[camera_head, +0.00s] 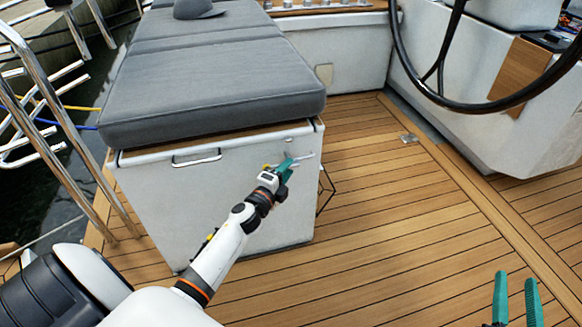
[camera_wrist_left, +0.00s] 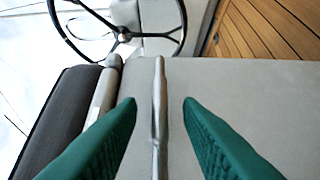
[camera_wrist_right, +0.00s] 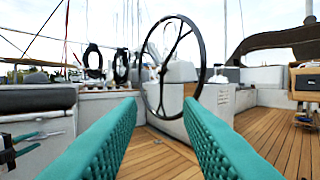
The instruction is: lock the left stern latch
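The latch (camera_head: 305,157) is a thin metal bar on the upper right of the white seat locker's (camera_head: 240,225) front face. It runs roughly level in the head view, and my left gripper (camera_head: 288,163) partly hides its left end. In the left wrist view the latch bar (camera_wrist_left: 158,110) stands between my two green fingers, with a gap on each side. The left gripper (camera_wrist_left: 160,105) is open there and not clamped on it. My right gripper (camera_head: 515,285) is open and empty over the deck at the lower right, far from the latch.
A metal handle (camera_head: 196,159) sits left of the latch on the same locker face. A grey cushion (camera_head: 210,75) overhangs the locker top. A black steering wheel (camera_head: 470,105) stands at the upper right. Steel rails (camera_head: 60,120) rise at the left. The teak deck (camera_head: 400,230) is clear.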

